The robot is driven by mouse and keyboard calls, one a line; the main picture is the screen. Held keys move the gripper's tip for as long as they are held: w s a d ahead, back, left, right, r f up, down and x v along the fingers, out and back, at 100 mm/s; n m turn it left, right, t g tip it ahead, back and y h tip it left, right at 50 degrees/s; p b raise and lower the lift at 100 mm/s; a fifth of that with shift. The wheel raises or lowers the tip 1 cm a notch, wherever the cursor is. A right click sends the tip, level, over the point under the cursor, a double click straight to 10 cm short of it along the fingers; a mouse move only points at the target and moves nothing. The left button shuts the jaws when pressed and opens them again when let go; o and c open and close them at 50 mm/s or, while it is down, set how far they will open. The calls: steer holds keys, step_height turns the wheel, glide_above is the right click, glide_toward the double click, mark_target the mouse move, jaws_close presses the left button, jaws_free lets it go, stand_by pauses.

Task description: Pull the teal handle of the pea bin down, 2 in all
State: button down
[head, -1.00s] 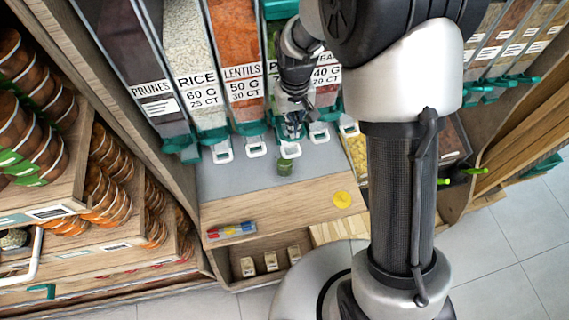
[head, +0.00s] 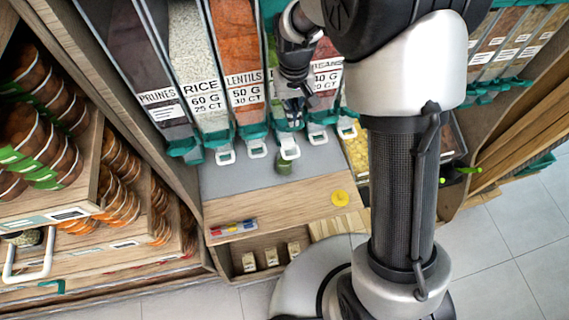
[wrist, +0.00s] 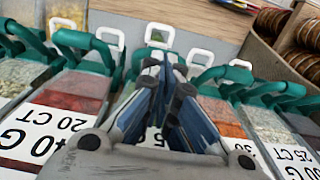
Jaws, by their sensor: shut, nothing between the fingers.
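The pea bin is mostly hidden behind my arm in the head view, between the lentils bin (head: 236,70) and a red-filled bin. Its teal handle (wrist: 155,50) shows in part just beyond my fingertips in the wrist view, with its white loop (wrist: 160,34) above them. That white loop also shows below my gripper in the head view (head: 290,152). My gripper (head: 293,122) is shut and empty, pointing down in front of the pea bin's handle. Its blue-grey fingers (wrist: 164,68) are close together in the wrist view. I cannot tell whether they touch the handle.
A green container (head: 283,167) stands on the grey counter (head: 235,178) below the handle. Teal handles of the neighbouring bins, such as the rice bin (head: 196,75), are close on either side. Stacked jars fill the left.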

steer(key=s+r+p, duration=0.2)
steer(key=s+r, duration=0.2)
steer(key=r, duration=0.1)
steer(key=shift+d+p, duration=0.35)
steer(key=shift+d, duration=0.05)
stand_by(0.6)
steer(key=s+d+f+m+t+b, duration=0.1)
steer(key=s+d+b, duration=0.3)
steer(key=s+b, duration=0.6)
steer(key=s+d+f+m+t+b, duration=0.1)
steer(key=s+d+b, duration=0.4)
steer(key=s+b, duration=0.5)
steer(key=f+t, duration=0.1)
steer(key=t, duration=0.1)
steer(key=shift+s+t+b, duration=0.3)
steer(key=shift+s, duration=0.05)
